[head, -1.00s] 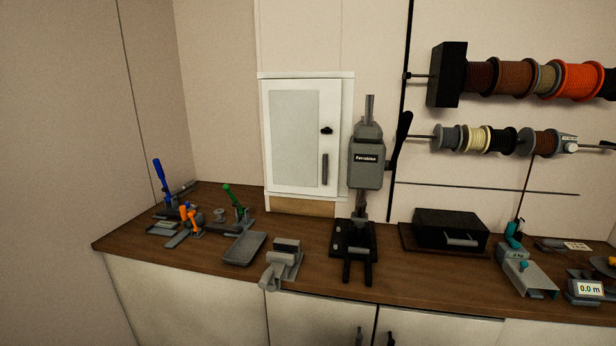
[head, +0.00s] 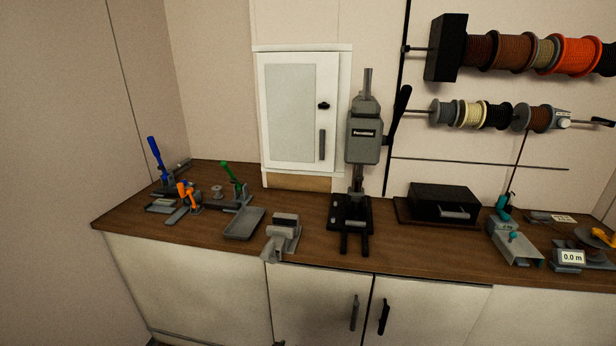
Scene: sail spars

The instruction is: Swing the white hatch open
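The white hatch (head: 292,112) is a small wall cabinet door with a pale grey panel, above the back of the wooden counter. It looks shut in its white frame. A dark knob (head: 323,105) and a grey vertical handle (head: 322,144) sit on its right side. A grey press with a black lever stands just right of it. Neither of my grippers shows in the head view.
The grey press (head: 362,140) stands close to the hatch's right edge. A grey vise (head: 282,238), a tray (head: 244,223) and tools with coloured handles (head: 155,160) are on the counter (head: 300,258). A black box (head: 444,201) is at right. Rope spools (head: 510,52) hang on the wall.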

